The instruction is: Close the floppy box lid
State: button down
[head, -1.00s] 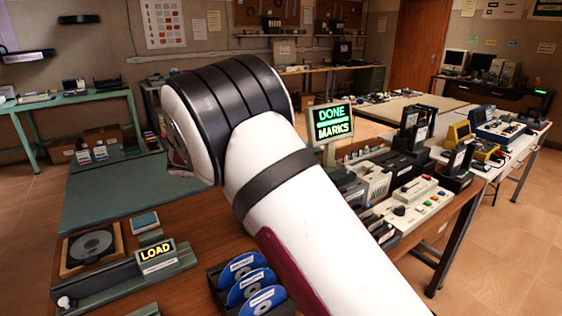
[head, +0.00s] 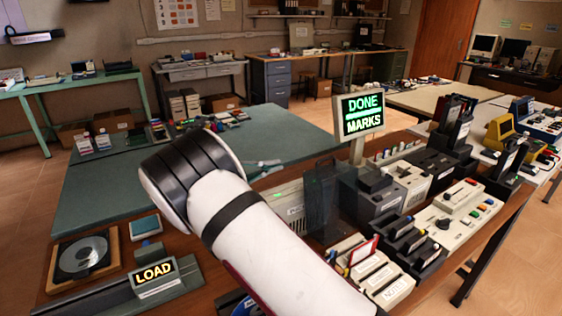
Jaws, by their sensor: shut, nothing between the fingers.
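A smoky see-through panel (head: 322,200), which looks like the floppy box lid, stands upright at the middle right of the head view. Just in front of it is a low beige box (head: 384,281) with labelled compartments and a red-edged card standing in it. The panel appears to be raised at the back of this box, though my arm hides part of the box's left side. My white arm with black bands crosses the lower middle, to the left of the panel. My gripper is hidden behind the arm.
A lit DONE MARKS sign (head: 361,115) stands behind the panel. Grey and beige devices (head: 371,198) crowd the bench to its right. A LOAD stand (head: 154,275) and a disk tray (head: 84,258) are at lower left. The green mat (head: 110,197) has free room.

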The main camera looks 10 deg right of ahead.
jog(key=p+x, duration=0.1)
jog(key=x, duration=0.7)
jog(key=shift+d, duration=0.2)
jog(key=shift+s+d+r+p, duration=0.15)
jog(key=shift+s+r+p, duration=0.1)
jog(key=shift+s, duration=0.25)
jog(key=shift+s+d+r+p, duration=0.2)
jog(key=shift+s+r+p, duration=0.1)
jog(key=shift+s, duration=0.2)
jog(key=shift+s+d+r, duration=0.2)
jog(key=shift+s+d, duration=0.15)
jog(key=shift+s, duration=0.3)
